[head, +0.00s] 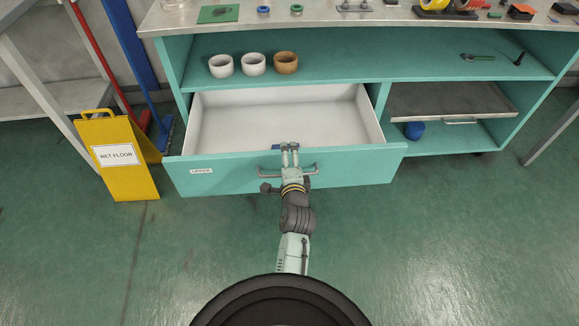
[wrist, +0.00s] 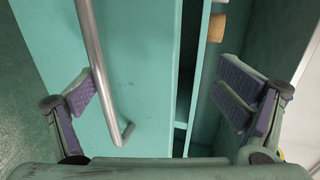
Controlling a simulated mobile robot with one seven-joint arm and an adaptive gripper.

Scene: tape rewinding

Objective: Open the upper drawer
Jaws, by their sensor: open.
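The upper drawer (head: 230,177) is a teal-fronted drawer with a white, empty inside, and it stands pulled well out of the cabinet. A small label on its front appears to read UPPER. Its grey bar handle (head: 308,170) is on the middle of the front; the bar also shows in the wrist view (wrist: 93,50). My gripper (head: 290,148) is at the handle, with its fingertips near the top edge of the drawer front. In the wrist view my gripper (wrist: 158,95) is open, with the bar just inside the left finger pad. I cannot tell whether they touch.
A yellow wet floor sign (head: 118,158) stands left of the drawer. The green floor in front is clear.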

